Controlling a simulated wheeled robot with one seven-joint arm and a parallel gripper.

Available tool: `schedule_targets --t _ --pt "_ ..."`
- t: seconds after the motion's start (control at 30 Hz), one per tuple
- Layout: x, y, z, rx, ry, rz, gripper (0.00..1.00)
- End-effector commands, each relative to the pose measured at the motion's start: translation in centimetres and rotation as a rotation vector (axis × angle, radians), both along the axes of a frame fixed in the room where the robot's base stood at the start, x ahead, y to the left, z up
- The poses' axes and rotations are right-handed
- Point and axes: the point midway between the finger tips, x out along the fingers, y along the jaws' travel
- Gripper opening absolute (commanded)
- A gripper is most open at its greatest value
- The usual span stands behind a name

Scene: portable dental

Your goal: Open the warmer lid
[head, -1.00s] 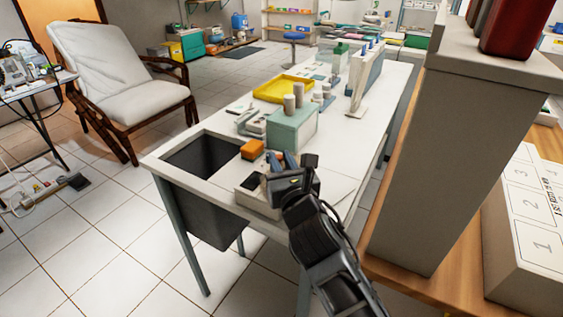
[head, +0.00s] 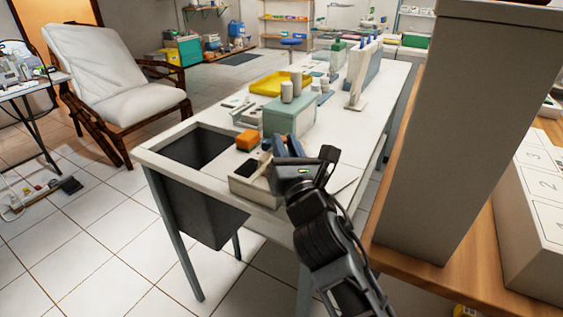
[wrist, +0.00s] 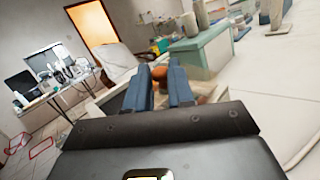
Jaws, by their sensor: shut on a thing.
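The warmer looks like a small beige box (head: 256,193) at the near edge of the white table, with a dark recess in its top. My gripper (head: 287,147) is at the box's right side, its blue fingers pointing away over the table. The fingers also show in the wrist view (wrist: 160,84), with a narrow gap between them. They appear closed on the warmer lid, but the lid and the grip point are mostly hidden behind my fingers and wrist. I cannot tell the lid's angle.
A dark bin (head: 200,205) hangs at the table's left end. A tall grey block (head: 440,140) stands close on the right. A yellow tray (head: 268,87) lies farther back.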

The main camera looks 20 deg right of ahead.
Motion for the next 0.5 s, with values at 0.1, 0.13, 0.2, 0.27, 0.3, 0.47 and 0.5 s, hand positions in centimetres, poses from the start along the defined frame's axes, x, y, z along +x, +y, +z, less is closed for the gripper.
schedule_targets --t 0.1,0.13,0.2,0.27,0.3,0.47,0.5 --pt "-0.4 -0.2 -1.0 0.04 -0.059 0.0 0.0" --pt "-0.5 -0.3 -0.9 0.05 -0.073 0.0 0.0" --pt "-0.7 -0.4 -0.9 0.075 -0.106 0.002 0.0" --pt "-0.8 -0.5 -0.9 0.093 -0.133 0.001 0.0" --pt "-1.0 -0.6 -0.9 0.107 -0.151 0.002 0.0" --pt "-1.4 -0.9 -0.8 0.153 -0.215 0.001 0.0" --pt "-1.4 -1.0 -0.8 0.164 -0.229 0.001 0.0"
